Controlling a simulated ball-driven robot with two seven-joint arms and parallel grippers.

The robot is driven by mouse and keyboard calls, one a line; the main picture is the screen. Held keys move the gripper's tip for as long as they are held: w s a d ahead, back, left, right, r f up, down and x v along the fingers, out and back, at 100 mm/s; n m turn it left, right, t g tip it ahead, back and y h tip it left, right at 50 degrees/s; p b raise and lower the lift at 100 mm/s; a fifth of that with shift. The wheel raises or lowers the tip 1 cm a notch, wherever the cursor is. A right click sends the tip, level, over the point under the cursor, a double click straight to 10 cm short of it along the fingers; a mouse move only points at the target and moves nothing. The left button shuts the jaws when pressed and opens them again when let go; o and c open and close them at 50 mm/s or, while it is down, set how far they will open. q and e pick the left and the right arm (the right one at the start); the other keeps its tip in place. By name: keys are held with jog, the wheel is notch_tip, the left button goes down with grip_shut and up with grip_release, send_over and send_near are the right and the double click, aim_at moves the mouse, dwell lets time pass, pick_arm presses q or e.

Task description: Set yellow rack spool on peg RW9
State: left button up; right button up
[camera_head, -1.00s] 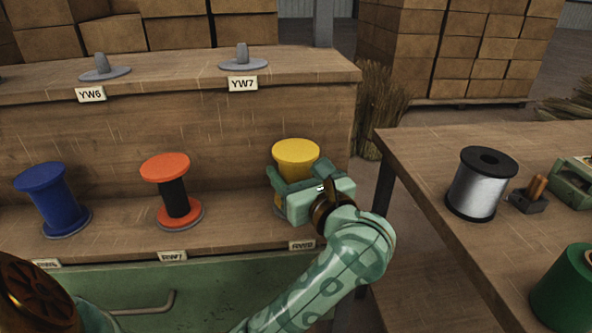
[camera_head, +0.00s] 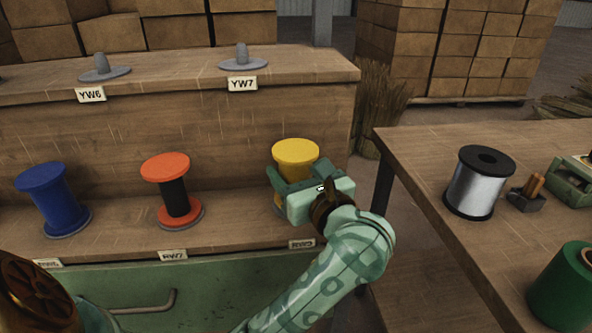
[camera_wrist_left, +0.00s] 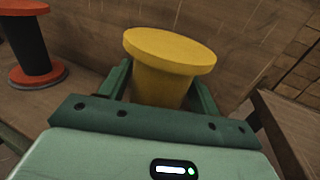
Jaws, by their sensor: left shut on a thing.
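The yellow spool (camera_head: 296,150) stands upright at the right end of the lower rack shelf. My left gripper (camera_head: 292,183) is shut around its middle; the lower part is mostly hidden behind the gripper. In the left wrist view the yellow spool (camera_wrist_left: 170,50) sits between the two green fingers (camera_wrist_left: 163,90). A small label (camera_head: 302,244) is on the shelf edge below the spool; its last character is hard to read. Whether a peg is under the spool is hidden. My right gripper is not in view.
A red-orange spool (camera_head: 166,168) and a blue spool (camera_head: 45,180) stand left on the same shelf. Bare pegs YW6 (camera_head: 102,68) and YW7 (camera_head: 241,57) are on the upper shelf. A table (camera_head: 420,150) at right holds a silver spool (camera_head: 476,185) and a green spool (camera_head: 565,285).

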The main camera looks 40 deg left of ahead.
pick_arm(q)
jog(key=shift+f+b, duration=0.3)
jog(key=shift+f, duration=0.3)
jog(key=o, duration=0.7)
jog(key=shift+o, duration=0.2)
jog(key=p+v, duration=0.1)
jog(key=v, duration=1)
